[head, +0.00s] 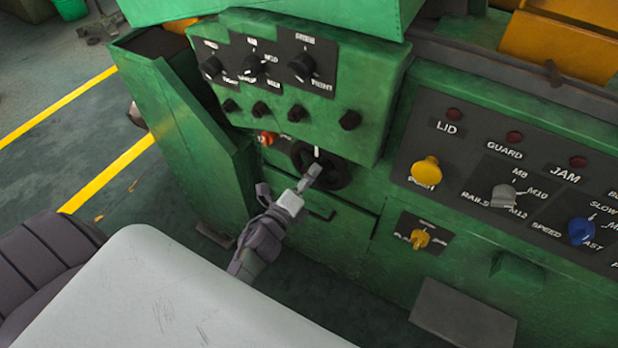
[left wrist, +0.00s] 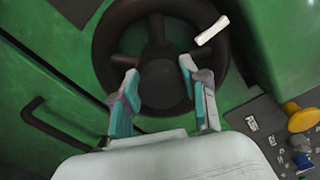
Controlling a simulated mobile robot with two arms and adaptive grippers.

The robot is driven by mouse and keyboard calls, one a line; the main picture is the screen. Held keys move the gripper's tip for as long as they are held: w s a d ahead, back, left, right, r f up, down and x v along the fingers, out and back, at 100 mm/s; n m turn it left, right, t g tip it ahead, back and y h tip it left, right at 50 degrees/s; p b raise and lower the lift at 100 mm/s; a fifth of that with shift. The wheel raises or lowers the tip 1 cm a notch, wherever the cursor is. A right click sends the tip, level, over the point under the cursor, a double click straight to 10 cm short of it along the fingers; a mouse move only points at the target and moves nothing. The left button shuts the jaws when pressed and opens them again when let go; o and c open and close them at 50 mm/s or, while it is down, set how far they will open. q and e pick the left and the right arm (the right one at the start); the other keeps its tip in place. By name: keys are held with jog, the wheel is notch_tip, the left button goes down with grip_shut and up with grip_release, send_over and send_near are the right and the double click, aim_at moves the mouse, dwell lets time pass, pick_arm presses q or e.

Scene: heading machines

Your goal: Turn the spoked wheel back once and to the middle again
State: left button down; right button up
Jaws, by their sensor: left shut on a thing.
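The dark spoked wheel (head: 340,174) is on the front of the green machine, below the upper knob panel. It fills the upper middle of the left wrist view, with its round hub (left wrist: 160,82) and spokes in sight. My left gripper (head: 309,179) is at the wheel and hides part of it. In the left wrist view its two fingers (left wrist: 160,80) stand on either side of the hub and are shut on the wheel. A white mark (left wrist: 213,30) lies at the wheel's upper right rim there; in the head view the mark (head: 317,152) is at the top. My right gripper is out of view.
A dark bar handle (left wrist: 48,128) is close to the left finger in the wrist view. A panel with a yellow button (head: 426,171) and a blue knob (head: 581,231) is to the right.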

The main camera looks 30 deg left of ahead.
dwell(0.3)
pick_arm(q)
jog(key=c, duration=0.6)
grip_release()
jog(key=s, duration=1.2)
jog(key=shift+a, duration=0.2)
